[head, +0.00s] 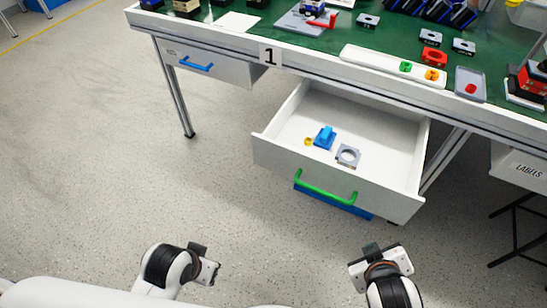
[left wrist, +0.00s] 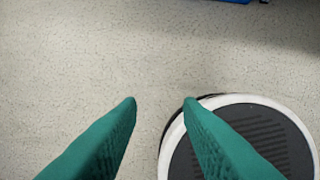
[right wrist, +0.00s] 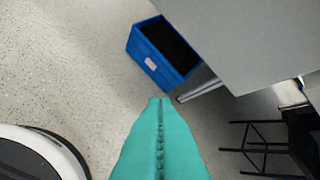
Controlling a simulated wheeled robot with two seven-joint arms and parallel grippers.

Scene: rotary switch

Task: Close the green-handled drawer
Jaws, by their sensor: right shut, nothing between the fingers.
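The drawer (head: 272,158) under the workbench is pulled well out, and its white inside shows in the head view. Its green handle (head: 325,194) runs across the front panel. A blue part (head: 324,138), a grey square part with a round hole (head: 348,155) and a small yellow ring (head: 308,142) lie inside. My right gripper (right wrist: 160,100) is shut and empty; in the head view it is below and apart from the handle. My left gripper (left wrist: 160,102) is open and empty over the floor, lower left of the drawer.
A blue bin (right wrist: 153,58) stands on the floor beneath the drawer. A shut drawer with a blue handle (head: 196,66) is to the left, and a panel marked LABELS (head: 522,165) to the right. The green benchtop (head: 395,40) holds several parts. Floor before the drawer is clear.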

